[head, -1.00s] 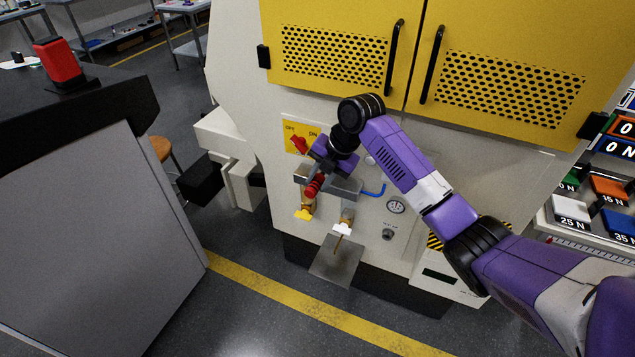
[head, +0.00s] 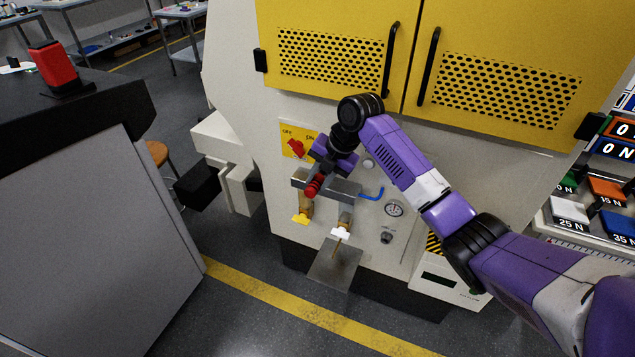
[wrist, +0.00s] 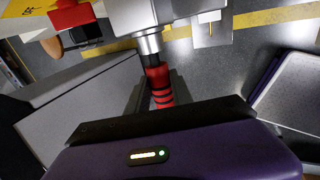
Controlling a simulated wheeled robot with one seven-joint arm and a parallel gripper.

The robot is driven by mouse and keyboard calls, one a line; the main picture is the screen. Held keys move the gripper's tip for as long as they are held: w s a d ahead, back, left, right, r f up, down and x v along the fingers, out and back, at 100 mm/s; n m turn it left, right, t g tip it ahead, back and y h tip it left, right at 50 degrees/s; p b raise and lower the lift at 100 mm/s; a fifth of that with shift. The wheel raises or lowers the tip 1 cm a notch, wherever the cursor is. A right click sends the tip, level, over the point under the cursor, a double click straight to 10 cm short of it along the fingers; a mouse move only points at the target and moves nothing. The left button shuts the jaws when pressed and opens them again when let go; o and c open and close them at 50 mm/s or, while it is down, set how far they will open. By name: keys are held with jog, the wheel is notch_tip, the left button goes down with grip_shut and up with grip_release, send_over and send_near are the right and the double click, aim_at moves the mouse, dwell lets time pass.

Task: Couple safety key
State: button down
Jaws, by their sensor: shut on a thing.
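A red ribbed plug-like piece, seemingly the safety key (head: 312,186), is between the fingers of my gripper (head: 319,173). In the wrist view the red piece (wrist: 160,85) shows black rings, and its dark end meets or overlaps a metal collar (wrist: 149,45) under a grey block. I cannot tell how far it is seated. My gripper is shut on it, beside the grey bracket (head: 345,189) on the machine front. A red rotary switch (head: 296,147) sits on a yellow OFF/ON plate above left. The contact at the fingertips is partly hidden.
Brass fittings with a yellow tag (head: 302,218) and a white tag (head: 341,233) hang below the bracket. A blue hooked tube (head: 372,195), a gauge (head: 394,208) and a grey plate (head: 334,262) are close. A grey cabinet (head: 75,230) stands left; floor lies between.

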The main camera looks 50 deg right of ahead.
jog(key=shift+w+d+b, duration=0.25)
jog(key=shift+d+b, duration=0.05)
jog(key=shift+d, duration=0.25)
jog(key=shift+w+d, duration=0.1)
jog(key=shift+d, duration=0.25)
jog(key=shift+d, duration=0.1)
jog(key=c, duration=1.1)
grip_release()
jog(key=shift+o, duration=0.2)
